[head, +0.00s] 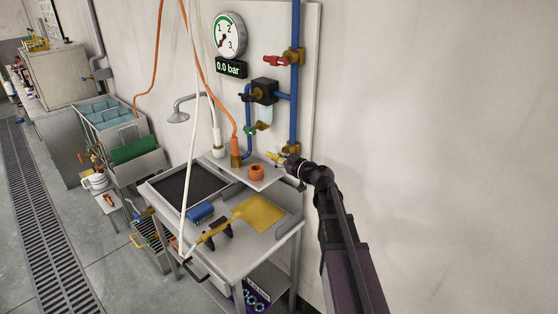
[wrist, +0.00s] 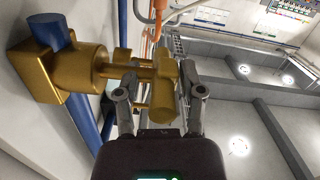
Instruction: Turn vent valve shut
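A brass valve (wrist: 85,72) sits on a blue pipe by the wall in the wrist view. Its stem ends in a brass crossbar handle (wrist: 162,98). My gripper (wrist: 158,75) is around this handle, one finger on each side, with gaps showing between fingers and handle. In the head view my gripper (head: 284,162) is at the low end of the blue pipe, where the small brass valve (head: 292,149) is partly hidden behind it. No label shows which valve is the vent valve. A red-handled valve (head: 276,61) is higher up, and a green-handled valve (head: 252,130) is left of the pipe.
A round gauge (head: 229,36) hangs above a display (head: 231,68) reading 0.0 bar. Below my gripper, a small shelf (head: 238,172) holds an orange ring (head: 256,172). A steel bench (head: 222,262) carries a yellow sheet and a blue block. The wall at right is bare.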

